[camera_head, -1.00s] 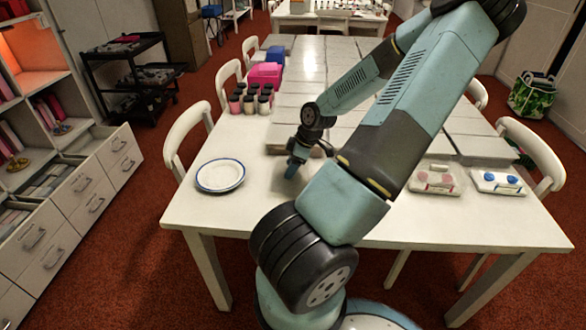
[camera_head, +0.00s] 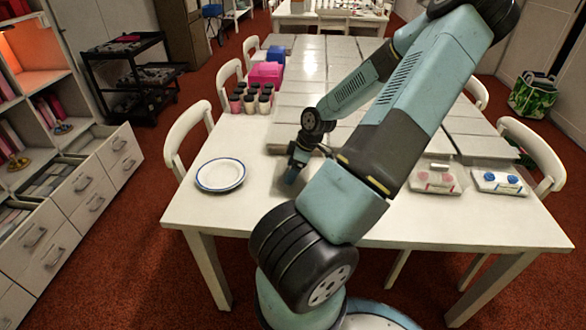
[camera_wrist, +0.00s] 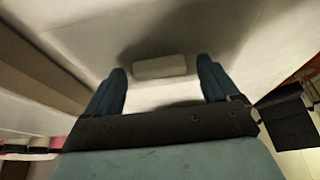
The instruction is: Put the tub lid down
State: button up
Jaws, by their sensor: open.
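My gripper (camera_head: 294,172) points down at the white table, to the right of the plate. In the wrist view its two blue-grey fingers (camera_wrist: 162,72) are spread apart. A pale grey piece with a straight front edge, which looks like the tub lid (camera_wrist: 160,66), lies between and just beyond the fingertips. It seems to rest on the white surface, and I see a gap on each side of it. In the head view the lid cannot be made out at the gripper.
A blue-rimmed white plate (camera_head: 221,174) is left of my gripper. Several dark-topped jars (camera_head: 251,99) and a pink box (camera_head: 266,73) stand behind. Two small trays with pink (camera_head: 435,178) and blue (camera_head: 499,181) items sit to the right. The table's front (camera_head: 230,221) is clear.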

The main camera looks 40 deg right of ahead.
jog(key=shift+r, duration=0.1)
jog(key=v, duration=1.2)
jog(key=w+a+r+m+g+h, duration=0.25)
jog(key=a+r, duration=0.25)
jog(key=a, duration=0.4)
jog(key=w+a+r+m+g+h, duration=0.1)
jog(key=a+r+m+g+h, duration=0.15)
jog(key=a+r, duration=0.5)
jog(key=s+a+r+m+t+y, duration=0.1)
jog(key=s+a+r+t, duration=0.2)
jog(key=s+a+r, duration=0.2)
jog(key=s+a+r+m+t+y, duration=0.1)
jog(key=s+a+r+t, duration=0.3)
jog(key=a+r, duration=0.5)
jog(key=s+a+m, duration=0.1)
jog(key=a, duration=0.1)
jog(key=shift+s+a+r, duration=0.15)
jog(key=shift+s+a, duration=0.15)
jog(key=shift+a, duration=0.1)
